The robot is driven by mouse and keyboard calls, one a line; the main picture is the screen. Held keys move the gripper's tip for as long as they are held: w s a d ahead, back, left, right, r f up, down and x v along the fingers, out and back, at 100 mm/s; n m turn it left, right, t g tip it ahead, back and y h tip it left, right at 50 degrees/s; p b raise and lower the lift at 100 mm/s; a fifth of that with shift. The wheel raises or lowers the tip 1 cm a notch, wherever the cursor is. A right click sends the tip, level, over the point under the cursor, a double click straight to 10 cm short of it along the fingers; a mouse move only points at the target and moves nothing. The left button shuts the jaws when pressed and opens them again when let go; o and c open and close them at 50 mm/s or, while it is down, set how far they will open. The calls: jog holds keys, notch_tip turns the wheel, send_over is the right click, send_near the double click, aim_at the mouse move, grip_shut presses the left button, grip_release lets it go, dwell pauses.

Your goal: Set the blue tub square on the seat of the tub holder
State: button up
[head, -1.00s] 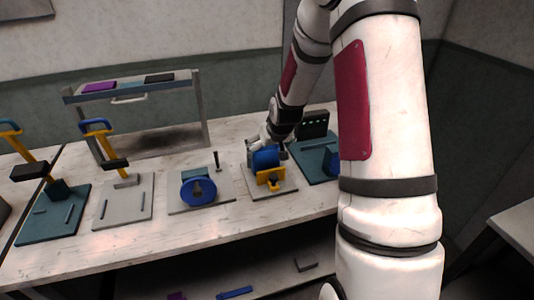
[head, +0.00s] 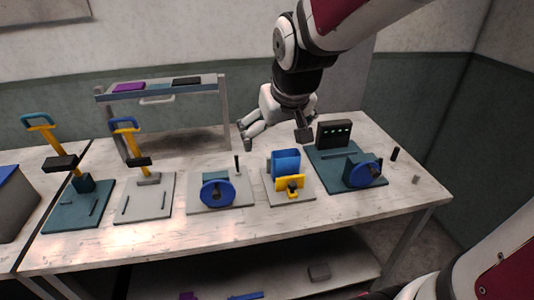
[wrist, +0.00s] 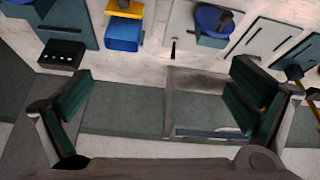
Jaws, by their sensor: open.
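The blue tub (head: 286,162) stands upright on the tub holder (head: 274,200), a pale base plate with a yellow front piece (head: 290,184). The yellow piece hides the tub's lower front, so I cannot tell how squarely it sits. The tub also shows in the wrist view (wrist: 123,33), beside the yellow part (wrist: 124,8). My gripper (head: 275,138) is open and empty, above and behind the tub and apart from it. In the wrist view its fingers (wrist: 158,105) are spread wide with nothing between them.
A blue-wheeled device (head: 216,190) stands left of the holder. A teal plate with a black box (head: 334,133) and another blue wheel (head: 362,172) is to the right. A grey rack (head: 226,112) stands behind. Two yellow-levered presses (head: 130,150) (head: 62,165) are further left.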

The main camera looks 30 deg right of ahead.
jog(key=s+a+r, duration=0.2)
jog(key=s+a, duration=0.1)
jog(key=s, duration=0.5)
jog(key=s+a+r+n+y, duration=0.1)
jog(key=s+a, duration=0.3)
jog(key=s, duration=0.4)
jog(key=shift+r, duration=0.7)
